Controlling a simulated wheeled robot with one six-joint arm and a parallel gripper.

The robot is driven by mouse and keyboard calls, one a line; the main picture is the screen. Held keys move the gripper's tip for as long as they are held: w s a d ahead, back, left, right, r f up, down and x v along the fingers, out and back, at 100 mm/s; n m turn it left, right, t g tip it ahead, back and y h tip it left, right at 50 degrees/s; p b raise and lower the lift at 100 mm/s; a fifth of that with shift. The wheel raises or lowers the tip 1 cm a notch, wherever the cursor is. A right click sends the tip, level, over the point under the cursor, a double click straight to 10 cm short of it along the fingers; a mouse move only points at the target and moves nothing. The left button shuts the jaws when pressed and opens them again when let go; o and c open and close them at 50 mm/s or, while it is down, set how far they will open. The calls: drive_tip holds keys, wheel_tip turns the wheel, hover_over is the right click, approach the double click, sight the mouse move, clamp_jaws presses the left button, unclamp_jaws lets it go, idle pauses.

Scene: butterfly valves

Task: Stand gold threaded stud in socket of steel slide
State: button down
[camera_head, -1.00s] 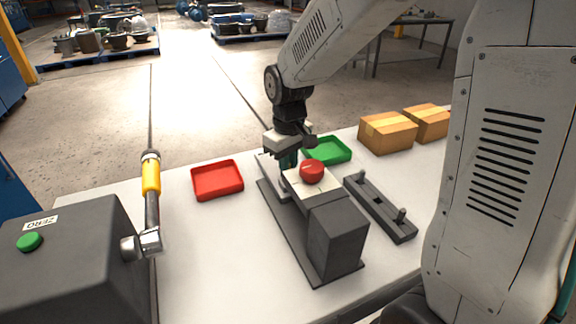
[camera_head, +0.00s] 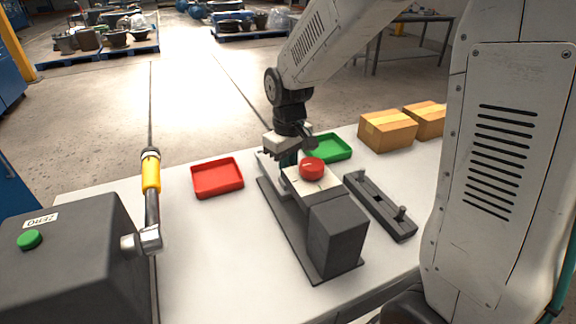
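My gripper (camera_head: 284,154) points down at the far end of the dark press-like fixture, behind its red round knob (camera_head: 312,168). The fixture's head partly hides the fingertips, so I cannot tell how far apart they are. A pale metal part, apparently the steel slide (camera_head: 270,172), shows just under and left of the gripper. Its socket is hidden. I cannot make out the gold threaded stud in this view, nor whether it is between the fingers. A dark rack (camera_head: 380,207) with upright pegs at its two ends lies right of the fixture.
A red tray (camera_head: 217,179) is left of the fixture and a green tray (camera_head: 330,148) is behind it. Cardboard boxes (camera_head: 388,130) stand at the back right. White tabletop between is clear.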

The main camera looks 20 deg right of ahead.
drive_tip(key=shift+f, duration=0.15)
drive_tip(key=c, duration=1.3)
unclamp_jaws()
drive_tip(key=shift+c, duration=0.2)
wheel_tip(320, 180, up, 8)
drive_tip(key=shift+f, duration=0.1)
drive_tip(key=shift+s+r, duration=0.25)
drive_tip(key=shift+r, duration=0.15)
drive_tip(key=s+r+t, duration=0.1)
drive_tip(key=s+r, duration=0.1)
drive_tip(key=s+d+r+m, duration=0.1)
drive_tip(key=s+r, duration=0.1)
drive_tip(key=s+r+t, duration=0.1)
drive_tip(key=s+r, duration=0.1)
drive_tip(key=s, duration=0.1)
drive_tip(key=shift+d+m+t, duration=0.3)
drive_tip(key=shift+m, duration=0.1)
drive_tip(key=s+d+r+m+t, duration=0.1)
drive_tip(key=s+r+m+t, duration=0.15)
drive_tip(key=s, duration=0.75)
drive_tip(key=s+f+g, duration=0.1)
drive_tip(key=s, duration=0.1)
drive_tip(key=s+f+g, duration=0.1)
drive_tip(key=s, duration=0.2)
drive_tip(key=s+f+g, duration=0.2)
drive_tip(key=shift+s+d+f, duration=0.1)
drive_tip(key=shift+s+d, duration=0.05)
drive_tip(key=shift+s, duration=0.05)
